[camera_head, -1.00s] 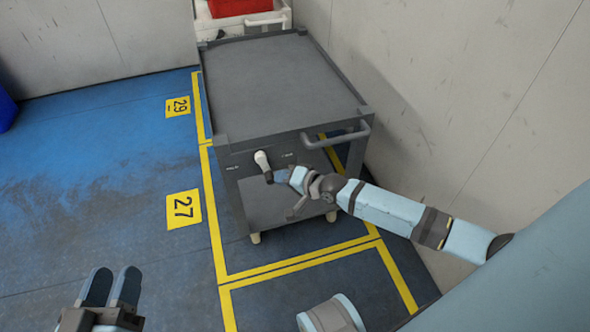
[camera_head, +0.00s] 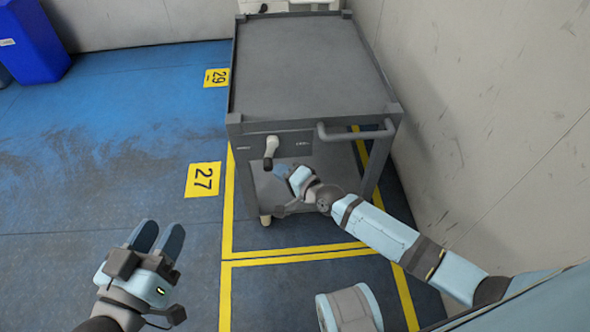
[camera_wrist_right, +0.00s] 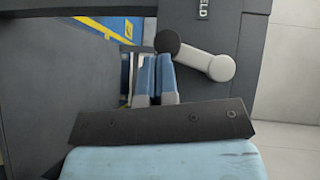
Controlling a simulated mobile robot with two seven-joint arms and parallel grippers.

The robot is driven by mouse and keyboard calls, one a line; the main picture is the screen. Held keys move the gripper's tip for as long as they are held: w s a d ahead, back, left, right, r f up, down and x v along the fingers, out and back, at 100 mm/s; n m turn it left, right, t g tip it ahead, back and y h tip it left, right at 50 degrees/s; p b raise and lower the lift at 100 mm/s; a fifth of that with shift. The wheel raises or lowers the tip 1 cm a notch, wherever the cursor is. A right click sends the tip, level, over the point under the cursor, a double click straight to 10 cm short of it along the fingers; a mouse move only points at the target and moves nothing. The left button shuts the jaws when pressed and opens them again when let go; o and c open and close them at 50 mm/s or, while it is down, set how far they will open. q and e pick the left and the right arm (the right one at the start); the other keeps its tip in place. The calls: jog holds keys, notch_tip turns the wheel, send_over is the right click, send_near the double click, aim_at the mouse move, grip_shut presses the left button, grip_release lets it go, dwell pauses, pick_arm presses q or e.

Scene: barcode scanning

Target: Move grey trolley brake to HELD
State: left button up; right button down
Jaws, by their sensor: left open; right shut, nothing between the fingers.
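The grey trolley (camera_head: 310,75) stands against the right wall. Its brake lever (camera_head: 272,146) is on the front panel, a pale handle hanging almost straight down with a dark knob at its lower end. My right gripper (camera_head: 281,170) is shut and empty, just right of the knob. In the right wrist view its fingertips (camera_wrist_right: 157,58) are close to the knob of the lever (camera_wrist_right: 208,60); I cannot tell whether they touch. A panel label, partly cut off and reading "ELD", shows there. My left gripper (camera_head: 158,238) is open and empty over the floor, away from the trolley.
A push handle (camera_head: 355,133) juts from the trolley front, right of the lever. The wall (camera_head: 475,110) is close on the right. A blue bin (camera_head: 35,40) stands at the far left. Blue floor with yellow lines and a 27 marker (camera_head: 202,180) is free left of the trolley.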

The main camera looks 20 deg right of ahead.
pick_arm(q)
jog(key=shift+d+f+g+b, duration=0.15)
jog(key=shift+f+g+b, duration=0.2)
jog(key=shift+f, duration=0.45)
pick_arm(e)
jog(key=shift+w+a+f+m+t+y, duration=0.1)
jog(key=shift+w+a+m+t+y, duration=0.1)
jog(key=shift+a, duration=0.35)
jog(key=shift+w+a+m+t+y, duration=0.1)
jog(key=shift+a+m+t+y, duration=0.1)
jog(key=shift+a, duration=0.45)
pick_arm(q)
jog(key=shift+f, duration=0.1)
